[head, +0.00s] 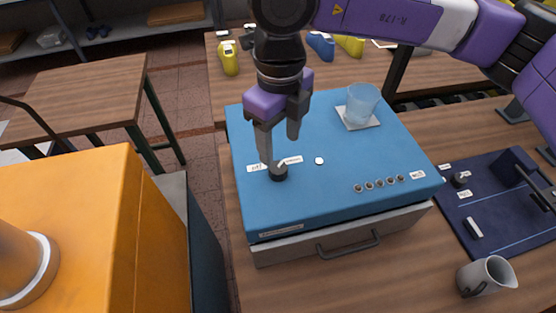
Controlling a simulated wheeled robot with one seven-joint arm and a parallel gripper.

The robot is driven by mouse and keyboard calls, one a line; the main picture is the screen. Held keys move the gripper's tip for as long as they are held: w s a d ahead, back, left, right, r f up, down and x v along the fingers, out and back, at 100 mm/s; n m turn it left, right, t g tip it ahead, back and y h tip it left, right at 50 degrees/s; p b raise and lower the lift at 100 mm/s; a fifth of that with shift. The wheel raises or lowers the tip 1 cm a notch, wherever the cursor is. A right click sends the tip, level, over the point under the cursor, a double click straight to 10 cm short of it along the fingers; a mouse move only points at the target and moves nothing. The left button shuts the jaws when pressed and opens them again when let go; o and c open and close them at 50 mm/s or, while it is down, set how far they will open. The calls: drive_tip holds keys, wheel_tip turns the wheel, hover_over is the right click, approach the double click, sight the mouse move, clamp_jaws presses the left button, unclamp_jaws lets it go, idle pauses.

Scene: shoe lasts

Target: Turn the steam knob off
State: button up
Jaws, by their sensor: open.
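A dark round knob (278,172) with a light pointer stands on the left part of the top of a blue box-like machine (345,190). Small white labels lie on either side of it; their print is too small to read surely. My gripper (279,149), grey-fingered with a purple body, points down over the knob. Its fingers are apart, the left one ending close to the knob. I cannot tell whether it touches. Another small knob (460,179) sits on a dark blue panel (490,225) at the right.
A clear cup (362,103) stands on a white pad at the machine's back right. A grey pitcher (486,276) is on the table at front right. A large orange machine (75,225) fills the left front. Yellow and blue shoe lasts stand behind.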

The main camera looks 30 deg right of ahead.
sight(279, 168)
drive_tip(key=shift+a+f+p, duration=0.1)
drive_tip(key=shift+f+p, duration=0.75)
drive_tip(key=shift+f, duration=2.7)
clamp_jaws()
